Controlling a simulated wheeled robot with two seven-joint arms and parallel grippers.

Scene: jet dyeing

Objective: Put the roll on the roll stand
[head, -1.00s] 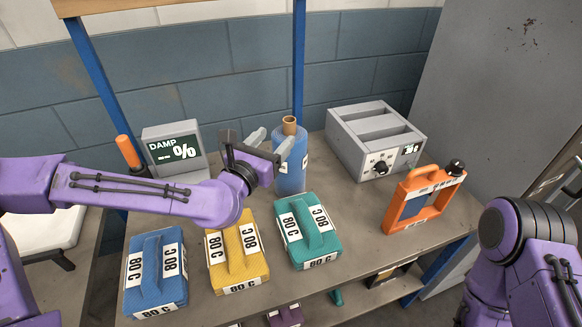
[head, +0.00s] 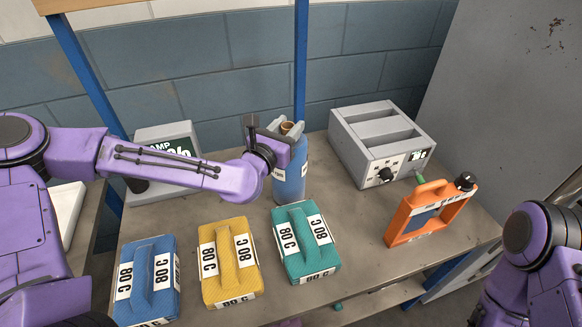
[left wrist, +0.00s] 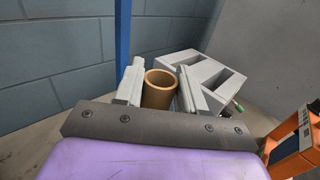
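The roll (head: 290,185) is a blue upright cylinder with a brown cardboard core (head: 287,127), standing at the back of the table. My left gripper (head: 287,128) is at the top of the roll, its two grey fingers on either side of the core. In the left wrist view the core (left wrist: 160,88) sits between the fingers, very close to both; I cannot tell whether they press on it. I cannot make out a roll stand.
Blue (head: 148,280), yellow (head: 229,262) and teal (head: 305,243) "80 C" blocks line the table's front. A grey box with a knob (head: 375,140) and an orange frame (head: 430,212) stand to the right. A damp display (head: 165,135) is partly behind my left arm. A blue post (head: 301,70) rises behind the roll.

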